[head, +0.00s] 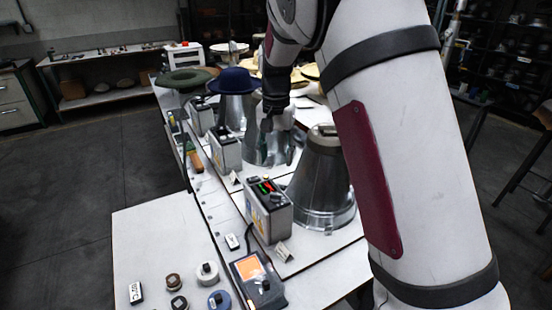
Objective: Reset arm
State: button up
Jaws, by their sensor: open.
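My gripper (270,122) is seen in the head view, pointing down over a bare metal cone-shaped hat form (262,152) in the middle of the row. It is open, and I see nothing held in it. My arm comes in from the right and crosses in front of much of the table. Another bare metal form (322,190) stands nearer, partly behind my arm. A dark blue hat (236,81) sits on a form just behind and left of my gripper. A green hat (184,78) sits farther left.
Control boxes (268,210) stand along the left of the forms. Straw-coloured hats (300,76) are behind my arm. The floor at left is clear.

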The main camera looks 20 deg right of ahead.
jog(key=s+r+n+t+y, duration=0.1)
jog(key=s+r+n+t, duration=0.1)
jog(key=s+r, duration=0.7)
jog(key=s+r+n+t, duration=0.25)
jog(key=s+r, duration=0.25)
jog(key=s, duration=0.8)
jog(key=s+f+n+t+h, duration=0.1)
jog(key=s+n, duration=0.1)
jog(key=s, duration=0.7)
jog(key=shift+s+a+f, duration=0.15)
dwell(1.5)
